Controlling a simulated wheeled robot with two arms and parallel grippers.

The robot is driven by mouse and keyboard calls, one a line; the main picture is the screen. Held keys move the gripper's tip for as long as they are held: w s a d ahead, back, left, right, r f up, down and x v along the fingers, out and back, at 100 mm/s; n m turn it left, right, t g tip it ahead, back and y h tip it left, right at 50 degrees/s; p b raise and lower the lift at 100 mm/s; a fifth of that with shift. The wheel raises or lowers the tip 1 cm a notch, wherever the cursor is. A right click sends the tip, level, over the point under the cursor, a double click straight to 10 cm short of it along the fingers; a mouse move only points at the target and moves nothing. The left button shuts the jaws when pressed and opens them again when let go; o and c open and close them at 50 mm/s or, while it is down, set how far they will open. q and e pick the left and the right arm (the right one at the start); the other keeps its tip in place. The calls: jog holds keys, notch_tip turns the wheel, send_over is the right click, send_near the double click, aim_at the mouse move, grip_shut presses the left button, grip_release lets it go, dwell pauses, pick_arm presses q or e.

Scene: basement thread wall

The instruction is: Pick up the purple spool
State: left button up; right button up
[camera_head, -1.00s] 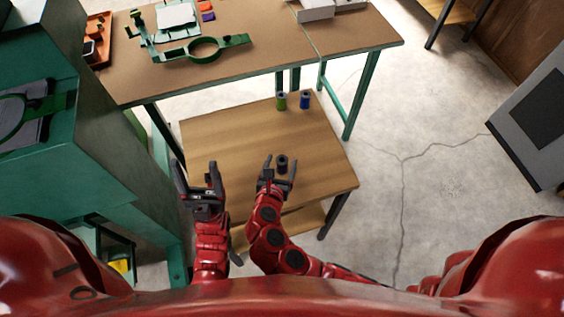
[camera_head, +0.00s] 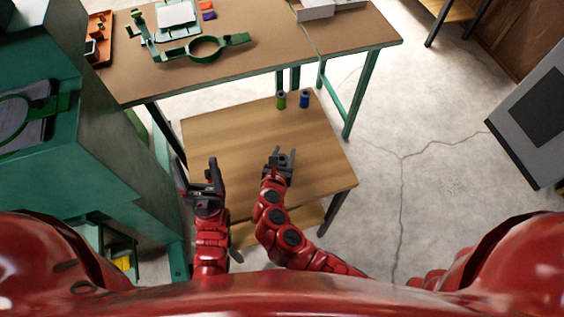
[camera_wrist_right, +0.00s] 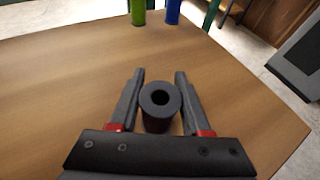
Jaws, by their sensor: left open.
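No spool looks clearly purple. A dark grey spool (camera_wrist_right: 160,103) stands between the two fingers of my right gripper (camera_wrist_right: 160,80) in the right wrist view; in the head view my right gripper (camera_head: 281,156) largely hides it. The fingers lie close along its sides, and I cannot tell if they touch it. A blue spool (camera_head: 304,99), perhaps purplish, stands at the far edge of the small wooden table (camera_head: 225,130), and it shows cut off in the wrist view (camera_wrist_right: 173,11). A green spool (camera_head: 281,100) stands beside it. My left gripper (camera_head: 195,170) is open and empty left of the table.
A larger workbench (camera_head: 260,55) with green frames and an orange tray (camera_head: 100,32) stands behind the small table. A green cabinet (camera_head: 75,150) is close on the left. The small table's top is mostly clear. Concrete floor (camera_head: 410,120) is open to the right.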

grip_shut()
